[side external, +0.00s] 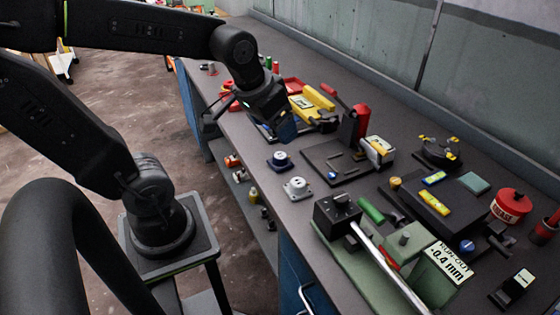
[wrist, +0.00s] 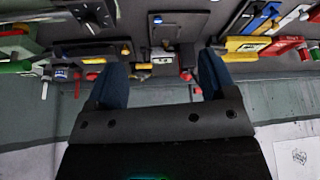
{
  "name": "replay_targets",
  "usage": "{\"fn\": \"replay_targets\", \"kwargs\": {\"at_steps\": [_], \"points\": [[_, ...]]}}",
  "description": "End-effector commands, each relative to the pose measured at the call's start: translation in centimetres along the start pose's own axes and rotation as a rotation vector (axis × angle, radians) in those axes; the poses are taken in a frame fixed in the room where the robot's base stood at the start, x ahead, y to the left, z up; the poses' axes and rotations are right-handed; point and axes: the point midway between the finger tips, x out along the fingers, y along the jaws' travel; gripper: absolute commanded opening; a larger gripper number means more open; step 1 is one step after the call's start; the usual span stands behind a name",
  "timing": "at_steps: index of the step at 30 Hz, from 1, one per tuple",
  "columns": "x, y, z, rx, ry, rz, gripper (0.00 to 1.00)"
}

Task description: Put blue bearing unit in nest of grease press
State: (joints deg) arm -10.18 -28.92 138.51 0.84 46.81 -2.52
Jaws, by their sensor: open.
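The blue bearing unit (side external: 280,161) stands on the bench near its front edge in the side view, a dark blue base with a pale round top. I cannot make it out in the wrist view. My gripper (side external: 279,132) is above the bench, just behind the unit in the picture and apart from it. In the wrist view my gripper (wrist: 162,85) has its two blue fingers spread with nothing held between them. What looks like the grease press (side external: 354,122), with a red lever and red cylinder, stands right of my gripper. I cannot clearly tell its nest.
A similar pale grey unit (side external: 297,188) stands just in front of the blue one. A dark plate (side external: 322,158) lies right of them. A green machine (side external: 405,243) with a long bar fills the near bench. A red tin (side external: 511,205) stands far right.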

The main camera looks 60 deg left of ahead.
Motion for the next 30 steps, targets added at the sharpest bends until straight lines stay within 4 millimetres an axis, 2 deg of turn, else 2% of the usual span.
{"fn": "replay_targets", "kwargs": {"at_steps": [1, 6, 9, 12, 17, 24, 30], "points": [[1.6, -1.6, -1.1, -0.063, -0.034, -0.028, 0.77], [6.0, -6.4, -3.6, -0.232, -0.098, -0.090, 0.77], [7.8, -8.6, -4.2, -0.301, -0.122, -0.113, 0.77], [8.9, -10.0, -4.4, -0.340, -0.136, -0.126, 0.77], [10.5, -10.7, -4.3, -0.356, -0.144, -0.130, 0.77], [15.0, -11.0, -3.4, -0.355, -0.146, -0.129, 0.77], [17.4, -11.3, -3.1, -0.355, -0.141, -0.130, 0.77]]}}
